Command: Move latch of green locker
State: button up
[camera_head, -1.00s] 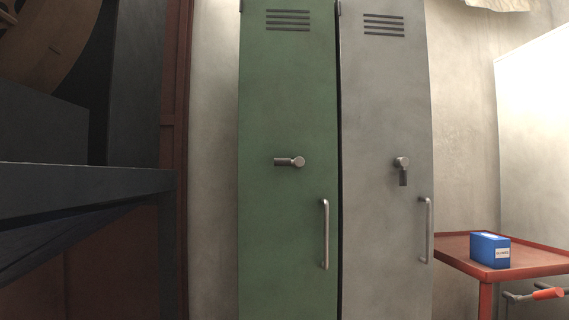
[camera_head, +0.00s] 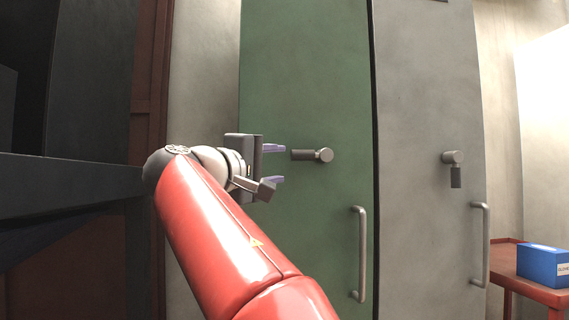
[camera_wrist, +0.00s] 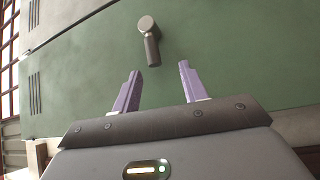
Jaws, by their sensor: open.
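The green locker (camera_head: 300,80) stands in the middle of the head view. Its latch (camera_head: 312,155) is a metal knob with a dark lever lying horizontally, pointing left from the pivot. My gripper (camera_head: 277,165) is open and empty, just left of the latch, its purple fingers pointing toward the latch. In the wrist view the green locker (camera_wrist: 230,60) fills much of the picture. The latch (camera_wrist: 150,42) shows ahead of the fingertips, its lever end toward the gap between them. My gripper (camera_wrist: 158,72) does not touch it there.
The grey locker (camera_head: 425,90) adjoins on the right, with its own latch (camera_head: 455,168) hanging down. Vertical handles sit low on the green door (camera_head: 359,255) and the grey door (camera_head: 482,245). A blue box (camera_head: 543,264) rests on a red table (camera_head: 530,289) at the right. A dark bench (camera_head: 70,175) is at the left.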

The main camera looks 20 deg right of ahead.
aim_at(297, 156)
jog(key=shift+h, duration=0.3)
jog(key=x, duration=0.2)
jog(key=p+x, duration=0.1)
jog(key=x, duration=0.2)
jog(key=r+p+x, duration=0.1)
jog(key=x, duration=0.1)
jog(key=shift+w+d, duration=0.2)
jog(key=shift+d, duration=0.05)
grip_shut()
